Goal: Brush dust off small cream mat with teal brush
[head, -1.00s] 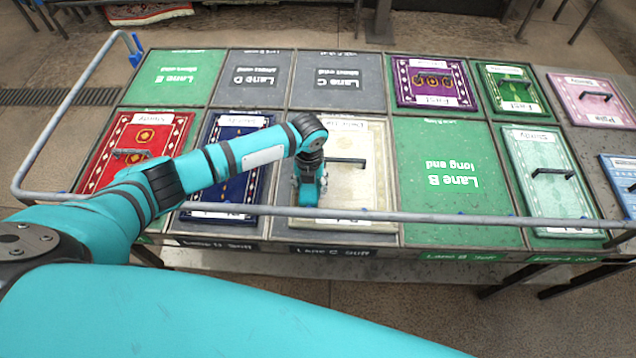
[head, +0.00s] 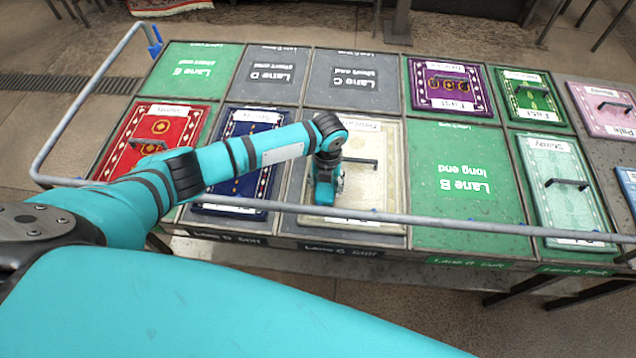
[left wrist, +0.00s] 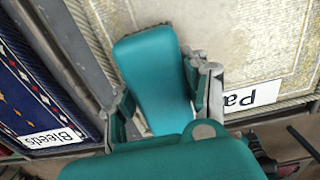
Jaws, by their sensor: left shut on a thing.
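The small cream mat (head: 385,190) lies flat in the middle lane, with a dark handle (head: 358,162) across it and pale labels at its ends. Its worn, speckled weave shows in the left wrist view (left wrist: 240,40). My left gripper (head: 325,196) is low over the mat's left part, left of the handle. In the left wrist view my left gripper (left wrist: 162,98) is shut on the teal brush (left wrist: 155,75), one finger on each side. My right gripper is not in view.
A dark blue mat (head: 259,185) lies left of the cream mat, and a red mat (head: 175,125) beyond it. The bare green Lane B panel (head: 465,185) is to the right. A grey rail (head: 450,226) runs along the table's near side.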

